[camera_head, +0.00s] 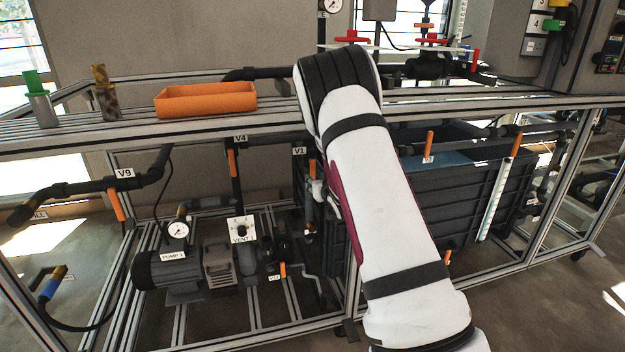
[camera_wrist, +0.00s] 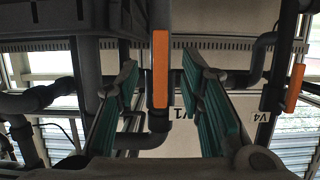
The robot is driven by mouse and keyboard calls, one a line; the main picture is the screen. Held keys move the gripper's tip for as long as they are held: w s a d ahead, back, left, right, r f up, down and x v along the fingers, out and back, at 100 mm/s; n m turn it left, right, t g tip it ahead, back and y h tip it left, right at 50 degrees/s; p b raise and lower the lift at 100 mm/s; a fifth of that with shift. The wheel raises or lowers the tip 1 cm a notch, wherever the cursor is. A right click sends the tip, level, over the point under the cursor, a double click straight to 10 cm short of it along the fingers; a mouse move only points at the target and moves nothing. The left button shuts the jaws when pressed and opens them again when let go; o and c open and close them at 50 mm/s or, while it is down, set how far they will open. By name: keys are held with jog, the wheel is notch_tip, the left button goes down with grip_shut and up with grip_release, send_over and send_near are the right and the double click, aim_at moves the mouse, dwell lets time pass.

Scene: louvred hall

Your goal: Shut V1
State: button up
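The V1 valve has an orange handle (camera_wrist: 160,68) that stands upright in the wrist view, in line with the dark pipe behind it. Its V1 label (camera_wrist: 186,122) shows upside down beside it. In the head view the V1 label (camera_head: 299,150) and the orange handle (camera_head: 312,169) show just left of my arm. My gripper (camera_wrist: 160,80) is open, with one teal-padded finger on each side of the handle. Gaps show between the handle and both pads. I cannot tell how deep the handle sits between them.
The V4 handle (camera_head: 232,162) is left of V1; it also shows at the right in the wrist view (camera_wrist: 294,88). A dark tank (camera_head: 450,195) stands right of my arm. The frame's top rail, with an orange tray (camera_head: 205,100), runs above. A pump (camera_head: 170,268) sits below left.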

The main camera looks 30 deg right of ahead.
aim_at(313, 173)
jog(key=shift+b+x, duration=0.5)
jog(key=shift+x, duration=2.55)
grip_shut()
